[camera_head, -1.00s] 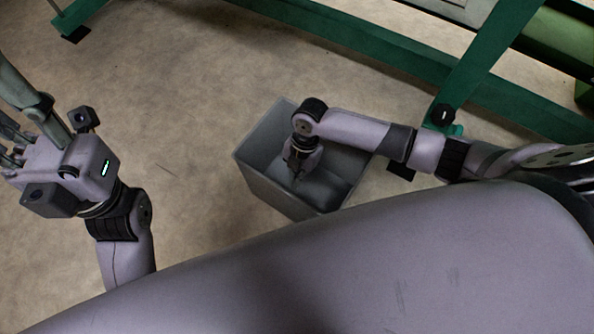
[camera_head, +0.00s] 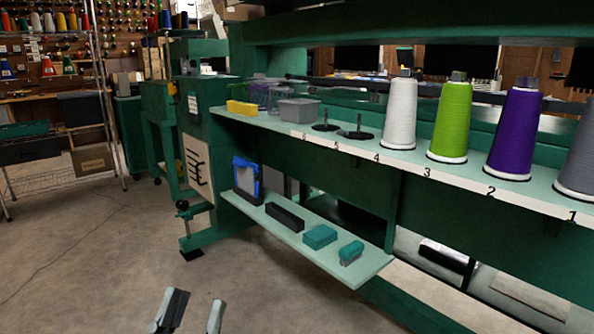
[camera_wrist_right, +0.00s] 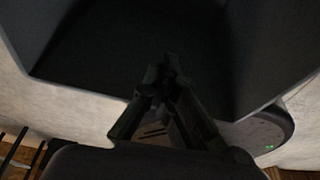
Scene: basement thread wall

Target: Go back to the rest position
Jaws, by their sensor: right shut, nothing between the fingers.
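My left gripper (camera_head: 192,311) shows only by its two grey fingertips at the bottom edge of the head view. They stand apart with bare floor between them, and the gripper is empty. My right gripper (camera_wrist_right: 167,78) is out of the head view. In the right wrist view its dark fingers come together at the tips with nothing between them. They are over or inside a grey bin (camera_wrist_right: 275,55); its dark inside hides how deep they are.
A green machine frame carries a shelf (camera_head: 265,118) with white, green (camera_head: 449,122), purple (camera_head: 513,134) and grey thread cones. A lower shelf (camera_head: 365,272) holds small boxes and a blue-framed item (camera_head: 246,178). The floor (camera_head: 90,270) at left is open.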

